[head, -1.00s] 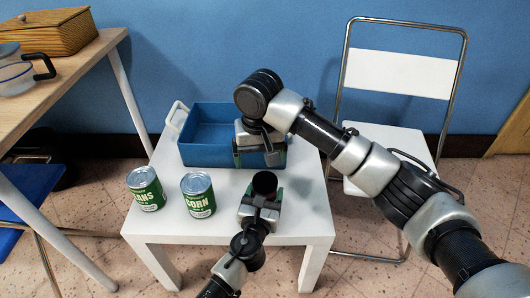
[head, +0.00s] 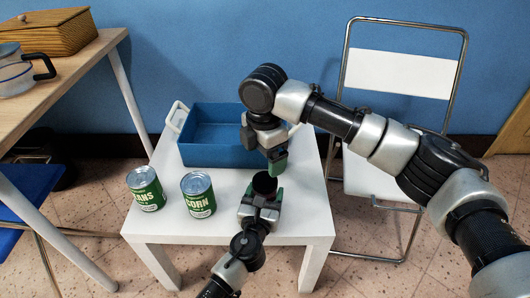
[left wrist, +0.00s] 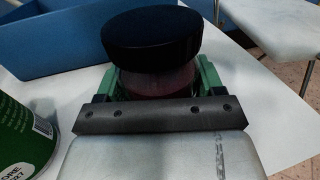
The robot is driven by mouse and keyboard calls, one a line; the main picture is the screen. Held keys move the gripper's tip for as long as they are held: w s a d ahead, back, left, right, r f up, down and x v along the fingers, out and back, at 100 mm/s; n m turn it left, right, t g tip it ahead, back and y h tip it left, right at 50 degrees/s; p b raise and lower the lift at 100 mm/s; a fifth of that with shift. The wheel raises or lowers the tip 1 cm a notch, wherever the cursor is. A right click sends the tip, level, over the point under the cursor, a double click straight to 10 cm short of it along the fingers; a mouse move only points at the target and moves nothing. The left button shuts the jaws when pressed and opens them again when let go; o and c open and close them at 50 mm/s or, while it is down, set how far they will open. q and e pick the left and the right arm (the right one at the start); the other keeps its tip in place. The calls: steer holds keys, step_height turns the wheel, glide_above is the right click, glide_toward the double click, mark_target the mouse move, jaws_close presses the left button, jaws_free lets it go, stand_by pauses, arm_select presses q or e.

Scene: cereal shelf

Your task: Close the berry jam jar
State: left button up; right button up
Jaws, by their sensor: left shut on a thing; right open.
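The jam jar has a black lid (head: 265,183) on top and a dark reddish body (left wrist: 160,82), seen in the left wrist view. There the wide lid (left wrist: 150,37) sits over the jar's mouth and looks slightly tilted; I cannot tell how tightly it is seated. My left gripper (head: 263,196) is shut around the jar's body, with its green fingers on both sides, and holds it upright at the table's front right. My right gripper (head: 278,162) is open, just behind and above the lid, apart from it. My right wrist partly hides its fingers.
A blue bin (head: 215,152) with white handles stands at the back of the white table (head: 180,235). A bean can (head: 146,188) and a corn can (head: 198,195) stand left of the jar. A white folding chair (head: 375,180) is at the right.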

mark_target(265, 180)
steer(key=shift+d+n, duration=0.1)
steer(key=shift+n, duration=1)
steer(key=shift+f, duration=4)
